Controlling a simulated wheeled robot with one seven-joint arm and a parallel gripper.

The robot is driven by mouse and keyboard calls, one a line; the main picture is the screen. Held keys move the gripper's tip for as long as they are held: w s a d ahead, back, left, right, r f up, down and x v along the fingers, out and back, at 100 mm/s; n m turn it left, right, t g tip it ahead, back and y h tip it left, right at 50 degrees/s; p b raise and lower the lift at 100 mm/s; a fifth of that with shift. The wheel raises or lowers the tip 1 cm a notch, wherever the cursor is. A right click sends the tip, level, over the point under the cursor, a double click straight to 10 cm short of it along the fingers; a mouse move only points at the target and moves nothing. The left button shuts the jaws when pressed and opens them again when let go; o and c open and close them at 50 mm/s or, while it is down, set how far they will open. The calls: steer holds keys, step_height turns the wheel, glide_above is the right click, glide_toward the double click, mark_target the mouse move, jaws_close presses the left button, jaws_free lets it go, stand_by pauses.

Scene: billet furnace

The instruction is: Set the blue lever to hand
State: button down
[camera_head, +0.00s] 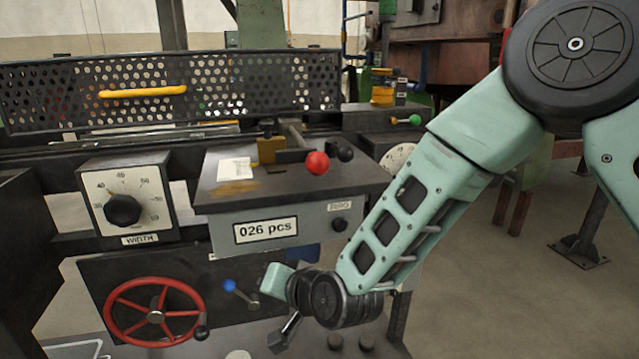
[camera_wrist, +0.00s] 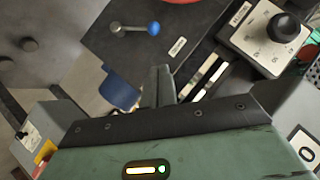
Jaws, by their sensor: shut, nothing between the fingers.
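The blue lever is a short metal rod with a round blue knob (camera_head: 229,285) on the dark lower panel, right of the red handwheel. In the head view its rod slopes down to the right from the knob. In the wrist view the blue knob (camera_wrist: 154,28) is at the top, with its rod running left to a round pivot. A small label plate (camera_wrist: 177,47) sits beside it, too small to read. My gripper (camera_wrist: 158,76) is shut and empty, its fingers pointing toward the panel, apart from the lever. In the head view my forearm and wrist hang right of the lever.
A red handwheel (camera_head: 155,311) is left of the lever. Above are the WIDTH dial box (camera_head: 128,204), the 026 pcs counter box (camera_head: 266,231) and a red ball knob (camera_head: 317,163).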

steer(key=s+d+r+n+g+h, duration=0.4)
steer(key=s+d, duration=0.8)
steer(key=d, duration=0.1)
steer(key=s+d+r+n+g+h, duration=0.3)
steer(key=s+d+n+g+h, duration=0.1)
steer(key=s+d, duration=0.85)
step_height(320, 180, up, 14)
steer(key=p, duration=1.3)
steer(key=shift+s+f+h, duration=0.2)
steer(key=shift+h, duration=0.1)
steer(key=shift+d, duration=0.1)
